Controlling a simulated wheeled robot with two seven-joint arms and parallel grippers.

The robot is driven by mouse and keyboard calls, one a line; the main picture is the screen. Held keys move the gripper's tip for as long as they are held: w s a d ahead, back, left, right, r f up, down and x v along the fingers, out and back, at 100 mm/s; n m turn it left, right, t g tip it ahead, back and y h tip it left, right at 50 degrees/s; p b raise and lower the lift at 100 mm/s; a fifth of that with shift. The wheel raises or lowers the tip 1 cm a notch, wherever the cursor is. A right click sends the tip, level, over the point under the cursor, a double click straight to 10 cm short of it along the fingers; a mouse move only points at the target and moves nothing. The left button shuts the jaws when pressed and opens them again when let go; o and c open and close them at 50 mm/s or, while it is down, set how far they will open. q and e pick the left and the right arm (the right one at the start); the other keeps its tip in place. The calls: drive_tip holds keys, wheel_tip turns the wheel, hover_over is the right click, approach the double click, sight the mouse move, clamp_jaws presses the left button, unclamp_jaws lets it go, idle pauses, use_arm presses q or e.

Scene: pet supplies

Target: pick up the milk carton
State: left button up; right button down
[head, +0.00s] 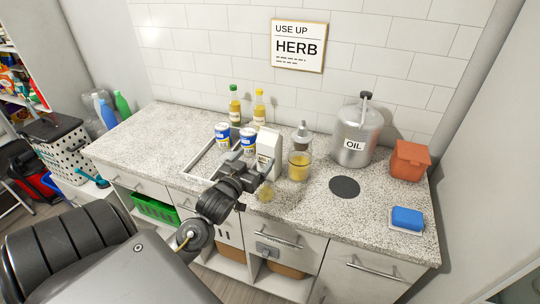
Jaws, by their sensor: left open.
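The milk carton is the white carton (269,147) with a slanted top, standing upright on the speckled counter in the head view. My left gripper (250,163) is open, just in front and left of the carton, with its fingers pointing toward it. The gripper overlaps the carton's lower left part, so I cannot tell whether they touch. My right gripper is not in view.
Two blue-and-white cans (222,134) stand left of the carton by a white-rimmed tray (203,155). A glass jar with yellow contents (299,167) stands close on the right. Two bottles (235,106) are behind. A steel oil can (356,135) is farther right.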

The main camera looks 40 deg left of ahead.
sight(265, 145)
use_arm(q)
drive_tip(key=p+x, duration=0.1)
drive_tip(key=x, duration=0.4)
drive_tip(key=shift+w+a+p, duration=0.15)
drive_tip(key=shift+w+p, duration=0.15)
drive_tip(key=shift+w, duration=0.05)
drive_tip(key=shift+w+r, duration=0.15)
drive_tip(key=shift+w, duration=0.05)
drive_tip(key=x, duration=0.1)
drive_tip(key=p+x, duration=0.1)
drive_tip(key=x, duration=0.1)
drive_tip(key=p+x, duration=0.1)
drive_tip(key=shift+w+f, duration=0.3)
drive_tip(key=shift+w, duration=0.05)
drive_tip(key=shift+a, duration=0.1)
drive_tip(key=shift+c, duration=0.6)
clamp_jaws()
drive_tip(key=shift+r, duration=0.1)
